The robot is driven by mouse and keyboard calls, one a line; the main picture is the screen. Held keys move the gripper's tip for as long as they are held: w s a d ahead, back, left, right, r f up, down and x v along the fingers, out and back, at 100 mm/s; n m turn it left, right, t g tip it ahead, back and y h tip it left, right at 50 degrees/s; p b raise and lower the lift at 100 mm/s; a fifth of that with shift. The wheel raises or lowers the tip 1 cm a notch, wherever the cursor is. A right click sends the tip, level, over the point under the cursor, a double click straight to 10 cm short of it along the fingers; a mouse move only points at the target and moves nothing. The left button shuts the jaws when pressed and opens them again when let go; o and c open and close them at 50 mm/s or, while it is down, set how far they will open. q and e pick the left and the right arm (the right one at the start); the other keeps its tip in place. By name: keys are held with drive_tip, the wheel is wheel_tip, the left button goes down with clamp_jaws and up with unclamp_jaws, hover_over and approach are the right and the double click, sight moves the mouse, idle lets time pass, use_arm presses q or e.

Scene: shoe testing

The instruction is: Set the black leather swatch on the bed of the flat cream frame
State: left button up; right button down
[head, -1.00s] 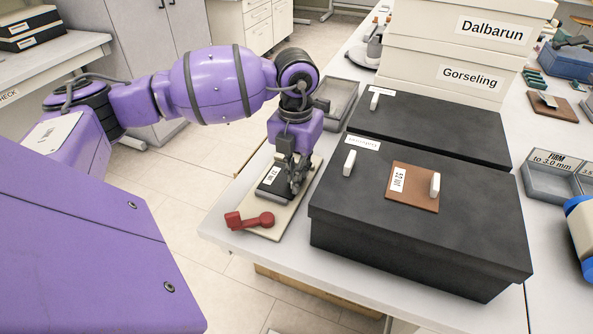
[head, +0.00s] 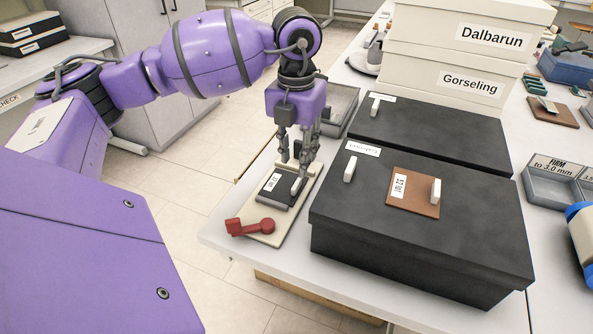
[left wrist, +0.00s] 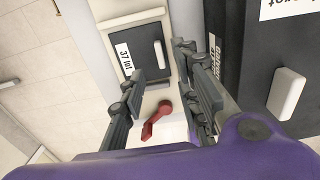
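The black leather swatch (head: 284,184), with a white lot label and an upright pale tab, lies flat on the raised bed of the flat cream frame (head: 283,222). The frame rests near the table's left edge, with a red handle (head: 252,226) at its near end. My left gripper (head: 293,165) is open and empty just above the swatch, apart from it. In the left wrist view the swatch (left wrist: 146,42) and its tab show beyond the parted fingers (left wrist: 163,78).
Large black boxes (head: 365,245) stand close to the right of the frame. A brown swatch (head: 416,201) with a pale tab lies on the near lid. Cream boxes (head: 450,100) are stacked behind. A grey tray (head: 342,112) stands beyond the frame.

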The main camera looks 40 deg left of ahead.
use_arm(q)
drive_tip(key=shift+r, duration=2.2)
